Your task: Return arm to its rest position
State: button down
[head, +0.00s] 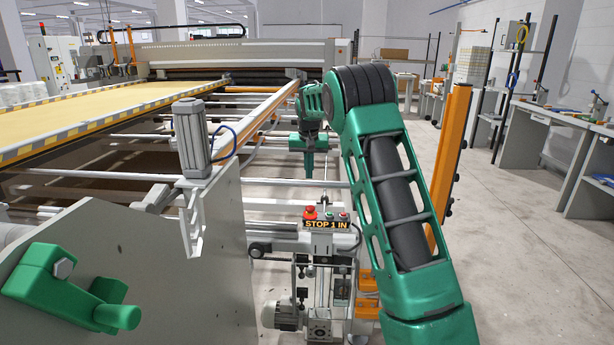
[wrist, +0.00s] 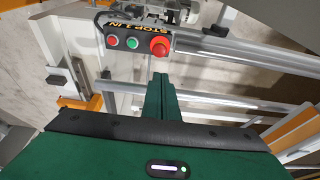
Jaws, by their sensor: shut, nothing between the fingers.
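My green arm rises from the lower right of the head view and bends at a black elbow joint. My gripper (head: 309,165) hangs below the green wrist, pointing down, in front of the gantry rails. Its fingers are together with nothing between them. In the wrist view my gripper (wrist: 160,82) shows as a narrow green shape, apart in the picture from the control box. The control box (head: 327,224) is labelled STOP 1 IN.
The quilting gantry (head: 240,52) and its yellow bed (head: 100,104) fill the left. A grey motor (head: 190,138) stands on a side plate near the arm. An orange post (head: 452,150) stands right of my arm. Open floor (head: 510,260) lies further right, before the workbenches (head: 590,165).

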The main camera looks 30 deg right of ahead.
jog(key=s+a+r+g+y, duration=0.1)
jog(key=s+r, duration=0.2)
jog(key=s, duration=1.2)
jog(key=s+a+r+g, duration=0.1)
jog(key=s+r, duration=0.2)
jog(key=s, duration=1.2)
jog(key=s+a+f, duration=0.2)
jog(key=s, duration=0.7)
jog(key=s+a+f, duration=0.2)
jog(key=s+a, duration=0.1)
jog(key=s, duration=0.6)
jog(key=s+a+f+y, duration=0.1)
jog(key=s+a+f, duration=0.2)
jog(key=s, duration=0.6)
jog(key=shift+s+g, duration=0.2)
jog(key=shift+g, duration=0.2)
jog(key=shift+w+a+f, duration=0.1)
jog(key=shift+w, duration=0.05)
jog(key=shift+w+f, duration=0.2)
jog(key=shift+w, duration=0.3)
